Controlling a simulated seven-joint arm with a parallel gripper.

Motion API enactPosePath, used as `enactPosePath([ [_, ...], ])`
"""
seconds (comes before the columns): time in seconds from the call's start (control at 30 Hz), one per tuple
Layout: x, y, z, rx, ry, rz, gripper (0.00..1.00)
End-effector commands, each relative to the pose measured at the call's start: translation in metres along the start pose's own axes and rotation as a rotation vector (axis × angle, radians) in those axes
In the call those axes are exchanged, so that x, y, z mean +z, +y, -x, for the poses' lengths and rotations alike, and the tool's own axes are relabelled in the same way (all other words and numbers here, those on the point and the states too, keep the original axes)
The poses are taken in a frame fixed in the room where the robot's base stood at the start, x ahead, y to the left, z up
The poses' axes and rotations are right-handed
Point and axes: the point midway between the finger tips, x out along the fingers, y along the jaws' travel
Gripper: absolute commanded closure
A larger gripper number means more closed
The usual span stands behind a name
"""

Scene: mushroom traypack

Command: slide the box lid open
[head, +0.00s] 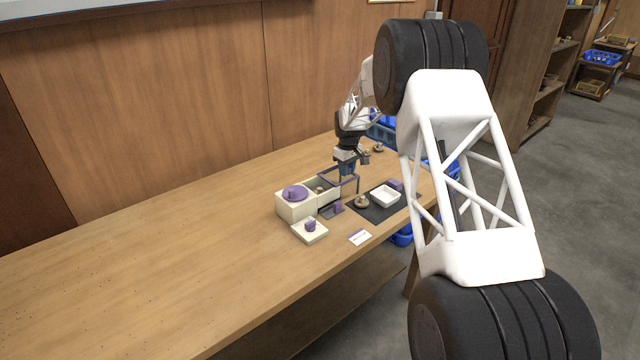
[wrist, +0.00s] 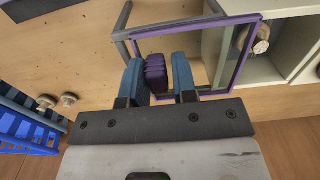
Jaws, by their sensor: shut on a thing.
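The cream box (head: 297,211) stands on the table, with a round purple piece on its left part. Its right part shows an open-looking compartment, with a mushroom (wrist: 261,40) visible in the wrist view. The lid (wrist: 248,52) is a purple frame around a clear pane. It partly overlaps the box (wrist: 268,72) and reaches out past the box's end, beside grey rails (wrist: 122,22). My gripper (head: 347,172) is above the box's right end. In the wrist view its blue fingers are shut on the lid's ribbed purple handle (wrist: 155,74). The fingers hide part of the lid.
A white block with a purple knob (head: 310,226) sits in front of the box, near a white card (head: 360,237). A dark mat (head: 378,214) to the right bears a white tray (head: 386,202) and a mushroom (head: 361,201). Blue crates (wrist: 22,132) are beyond. The table's left is clear.

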Motion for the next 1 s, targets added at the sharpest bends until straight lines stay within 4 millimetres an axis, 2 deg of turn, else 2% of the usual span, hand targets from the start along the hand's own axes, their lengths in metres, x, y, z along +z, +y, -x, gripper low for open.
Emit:
enactPosePath([
  [0.03,0.006,0.0,-0.018,-0.013,-0.019,-0.001,0.87],
  [0.4,0.006,0.015,-0.018,-0.013,-0.019,-0.001,0.87],
  [0.7,0.006,0.016,-0.018,-0.013,-0.019,-0.001,0.87],
  [0.73,0.006,0.016,-0.018,-0.013,-0.019,-0.001,0.71],
  [0.77,0.006,0.016,-0.018,-0.013,-0.019,-0.001,0.66],
  [1.0,0.006,0.017,-0.017,-0.012,-0.019,-0.001,0.64],
])
